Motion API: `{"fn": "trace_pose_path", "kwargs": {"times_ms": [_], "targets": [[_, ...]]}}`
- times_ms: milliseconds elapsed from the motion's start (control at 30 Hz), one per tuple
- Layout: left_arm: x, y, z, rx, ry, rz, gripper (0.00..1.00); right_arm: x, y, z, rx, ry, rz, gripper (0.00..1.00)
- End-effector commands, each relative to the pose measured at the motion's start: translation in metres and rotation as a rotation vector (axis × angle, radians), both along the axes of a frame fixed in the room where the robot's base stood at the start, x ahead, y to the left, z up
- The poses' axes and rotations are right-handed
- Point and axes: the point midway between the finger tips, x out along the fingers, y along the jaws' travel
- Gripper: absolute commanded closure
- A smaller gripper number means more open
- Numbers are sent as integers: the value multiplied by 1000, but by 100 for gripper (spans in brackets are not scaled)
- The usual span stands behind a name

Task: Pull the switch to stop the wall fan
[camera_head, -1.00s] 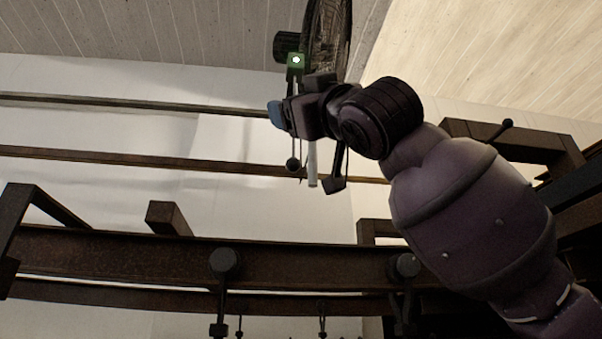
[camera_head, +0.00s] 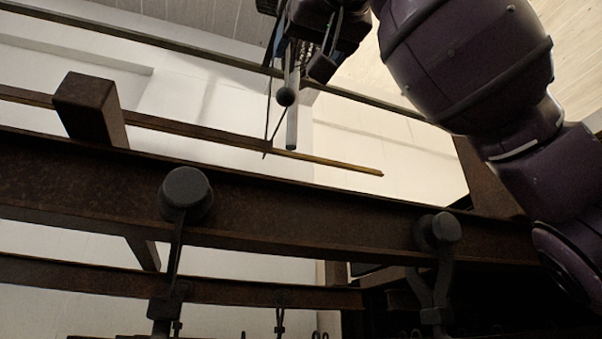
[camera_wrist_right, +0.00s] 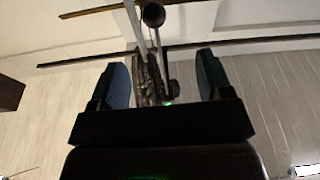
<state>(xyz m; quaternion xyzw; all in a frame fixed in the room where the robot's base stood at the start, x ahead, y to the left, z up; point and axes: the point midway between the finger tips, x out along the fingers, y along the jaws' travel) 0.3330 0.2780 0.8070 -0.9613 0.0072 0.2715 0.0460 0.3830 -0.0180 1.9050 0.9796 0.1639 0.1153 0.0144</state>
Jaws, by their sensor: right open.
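The wall fan shows in the right wrist view as a dark grille (camera_wrist_right: 148,82) with a small green light (camera_wrist_right: 168,102) beside it. In the head view it is mostly cut off and hidden at the top edge. A pull switch with a dark ball (camera_head: 285,97) hangs there on a thin cord; the ball also shows in the wrist view (camera_wrist_right: 153,15). A pale rod (camera_head: 291,130) hangs beside it. My right gripper (camera_wrist_right: 162,68) is open, its blue-tipped fingers on either side of the cord and rod in the picture. Contact cannot be told. My left gripper is out of view.
A rusty beam (camera_head: 330,222) with dark round-headed hangers (camera_head: 186,190) crosses the head view below the gripper. A brown post (camera_head: 90,108) stands up at the left. Thin rails (camera_head: 220,135) run along the pale wall behind.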

Motion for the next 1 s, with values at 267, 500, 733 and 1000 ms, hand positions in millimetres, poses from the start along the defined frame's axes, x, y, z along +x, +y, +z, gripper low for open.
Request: {"fn": "trace_pose_path", "kwargs": {"times_ms": [267, 500, 733, 1000], "targets": [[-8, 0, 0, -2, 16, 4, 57, 8, -2, -2, 54, 51, -12, 28], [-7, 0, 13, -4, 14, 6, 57, 33, 7, 4, 53, 50, -13, 28], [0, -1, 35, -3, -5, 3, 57, 61, 16, 11, 53, 50, -12, 28], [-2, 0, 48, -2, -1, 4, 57, 94, 27, 16, 53, 52, -10, 28]]}}
